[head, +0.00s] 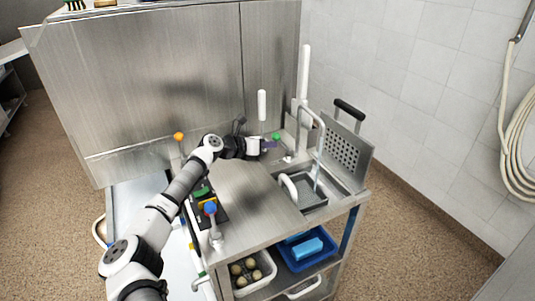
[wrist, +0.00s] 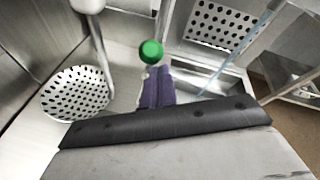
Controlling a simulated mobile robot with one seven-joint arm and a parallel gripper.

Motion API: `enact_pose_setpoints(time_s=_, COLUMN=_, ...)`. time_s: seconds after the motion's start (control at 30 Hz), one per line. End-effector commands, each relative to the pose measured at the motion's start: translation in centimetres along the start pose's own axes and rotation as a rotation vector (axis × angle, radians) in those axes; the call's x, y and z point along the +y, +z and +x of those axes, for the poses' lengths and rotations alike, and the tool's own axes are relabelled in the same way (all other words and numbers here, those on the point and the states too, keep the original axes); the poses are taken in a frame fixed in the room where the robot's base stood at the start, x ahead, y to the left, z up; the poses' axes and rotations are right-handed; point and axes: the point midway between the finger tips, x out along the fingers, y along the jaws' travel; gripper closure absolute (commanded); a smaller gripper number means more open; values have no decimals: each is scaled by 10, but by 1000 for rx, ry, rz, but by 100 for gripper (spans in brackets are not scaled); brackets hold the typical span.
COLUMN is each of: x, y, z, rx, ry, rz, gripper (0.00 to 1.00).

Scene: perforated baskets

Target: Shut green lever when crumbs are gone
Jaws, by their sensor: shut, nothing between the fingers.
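The green lever knob (head: 276,136) stands at the back of the steel counter, beside the sink. In the wrist view the round green knob (wrist: 151,51) is just beyond my fingertips. My gripper (head: 269,145) reaches over the counter from the left, close to the knob. Its purple fingers (wrist: 157,87) are together and empty. I cannot tell whether they touch the lever. A stream of water (head: 317,172) runs from the tap into the sink basin (head: 313,189). No crumbs can be made out at this size.
A perforated basket (head: 345,150) with a black handle leans at the sink's right. A round perforated strainer (wrist: 76,93) is left of the knob in the wrist view. An orange knob (head: 179,136) and a blue knob (head: 210,208) stand along the counter's left side.

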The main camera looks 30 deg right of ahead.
Motion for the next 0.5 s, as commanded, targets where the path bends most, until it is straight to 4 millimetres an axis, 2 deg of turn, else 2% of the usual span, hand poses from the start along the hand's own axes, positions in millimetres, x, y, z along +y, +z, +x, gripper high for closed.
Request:
enact_pose_setpoints(time_s=0.03, x=-5, y=10, z=1, rx=18, ry=9, rz=9, gripper=100)
enact_pose_setpoints(time_s=0.1, x=-9, y=18, z=4, rx=83, ry=42, rz=22, gripper=100)
enact_pose_setpoints(time_s=0.17, x=-11, y=22, z=7, rx=128, ry=64, rz=24, gripper=100)
enact_pose_setpoints(time_s=0.5, x=-21, y=37, z=26, rx=118, ry=58, rz=14, gripper=100)
